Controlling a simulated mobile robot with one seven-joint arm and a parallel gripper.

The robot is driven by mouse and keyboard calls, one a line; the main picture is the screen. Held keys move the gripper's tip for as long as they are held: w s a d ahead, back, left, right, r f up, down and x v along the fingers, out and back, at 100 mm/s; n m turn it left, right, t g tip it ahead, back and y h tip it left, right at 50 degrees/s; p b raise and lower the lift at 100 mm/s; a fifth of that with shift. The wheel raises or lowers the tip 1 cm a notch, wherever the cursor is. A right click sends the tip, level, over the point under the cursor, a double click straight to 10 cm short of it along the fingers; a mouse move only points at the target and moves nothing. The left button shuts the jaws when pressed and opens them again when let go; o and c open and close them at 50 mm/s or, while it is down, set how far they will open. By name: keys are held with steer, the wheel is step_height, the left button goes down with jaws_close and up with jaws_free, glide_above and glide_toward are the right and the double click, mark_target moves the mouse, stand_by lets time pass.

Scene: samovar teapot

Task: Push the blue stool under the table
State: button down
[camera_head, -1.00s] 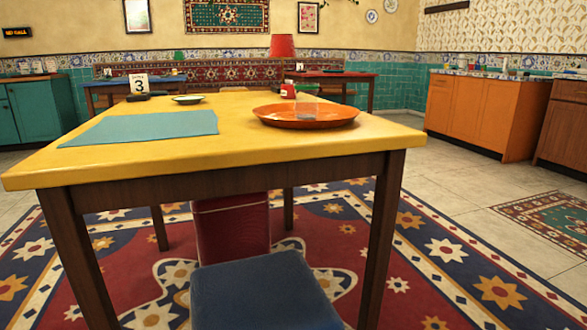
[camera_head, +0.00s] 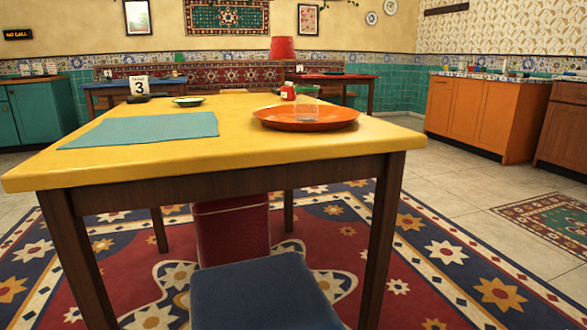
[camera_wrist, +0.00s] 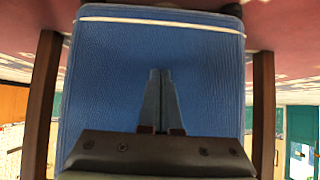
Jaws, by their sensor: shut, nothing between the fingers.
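The blue stool (camera_head: 262,293) stands at the near side of the yellow table (camera_head: 330,143), its padded seat between the two front legs and below the tabletop. The bottom edge of the head view cuts off its lower part. In the wrist view the stool's blue padded surface (camera_wrist: 105,85) fills most of the picture, with a pale piping line along its top. My gripper (camera_wrist: 160,72) is shut and empty in front of that blue surface. I cannot tell whether the fingertips touch it. My gripper does not show in the head view.
A red stool (camera_head: 232,228) stands under the table behind the blue one. Dark wooden table legs (camera_head: 380,240) flank the blue stool. An orange plate (camera_head: 306,117) with a clear glass, a teal mat (camera_head: 142,129) and a table sign are on top. Patterned rug (camera_head: 450,250) lies around.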

steer(key=w+a+b, duration=0.2)
steer(key=w+b, duration=0.1)
steer(key=w, duration=0.2)
steer(key=shift+w, duration=0.4)
stand_by(0.5)
steer(key=w+b, duration=0.1)
steer(key=w, duration=0.1)
steer(key=w+a+b, duration=0.1)
steer(key=b, duration=0.1)
steer(key=w+b, duration=0.1)
steer(key=w, duration=0.1)
steer(key=shift+w+a+b, duration=0.3)
steer(key=shift+a, duration=0.1)
stand_by(0.4)
stand_by(0.4)
